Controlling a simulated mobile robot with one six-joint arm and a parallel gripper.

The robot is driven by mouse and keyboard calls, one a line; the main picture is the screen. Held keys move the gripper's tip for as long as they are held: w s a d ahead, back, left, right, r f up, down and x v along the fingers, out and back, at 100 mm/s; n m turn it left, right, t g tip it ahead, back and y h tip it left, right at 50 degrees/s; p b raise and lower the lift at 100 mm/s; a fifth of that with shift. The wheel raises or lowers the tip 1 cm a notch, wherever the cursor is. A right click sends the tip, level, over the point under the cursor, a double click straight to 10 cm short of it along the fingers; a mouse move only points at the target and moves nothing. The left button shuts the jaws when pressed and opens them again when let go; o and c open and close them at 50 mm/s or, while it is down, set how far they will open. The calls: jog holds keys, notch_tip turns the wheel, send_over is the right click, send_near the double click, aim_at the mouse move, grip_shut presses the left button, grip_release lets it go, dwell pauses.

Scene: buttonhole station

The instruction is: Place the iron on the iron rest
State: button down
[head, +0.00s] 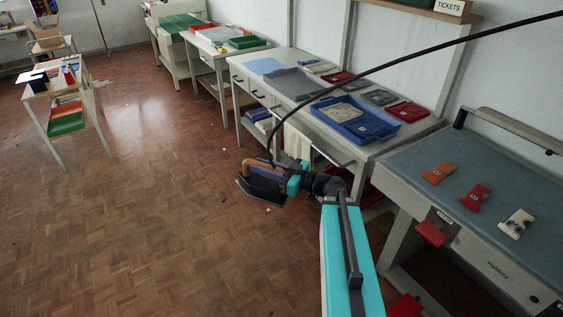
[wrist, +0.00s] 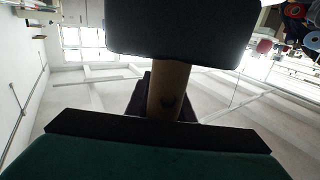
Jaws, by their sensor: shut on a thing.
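The iron (head: 262,181) has a dark soleplate, a purple body and a brown handle. It hangs in the air over the floor, left of the long workbench. My gripper (head: 288,178) is at its right side and shut on the handle. In the wrist view the brown handle (wrist: 168,92) lies between the two dark fingers (wrist: 168,85); the rest of the iron is mostly hidden there. A black cord (head: 440,50) runs from the upper right down to the iron. I cannot clearly make out the iron rest in either view.
The workbench (head: 352,150) holds a blue tray (head: 353,134), a grey mat (head: 296,88) and folded cloths. A blue-grey table (head: 415,160) with coloured tags stands at right. A small cart (head: 66,138) stands at left.

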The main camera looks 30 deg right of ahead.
jog(key=s+a+f+n+g+y, duration=0.1)
jog(key=a+n+g+y, duration=0.2)
jog(key=a, duration=0.9)
jog(key=shift+a+g+y+b, duration=0.35)
jog(key=shift+g+y+b, duration=0.05)
jog(key=shift+b, duration=0.05)
jog(key=shift+a, duration=0.1)
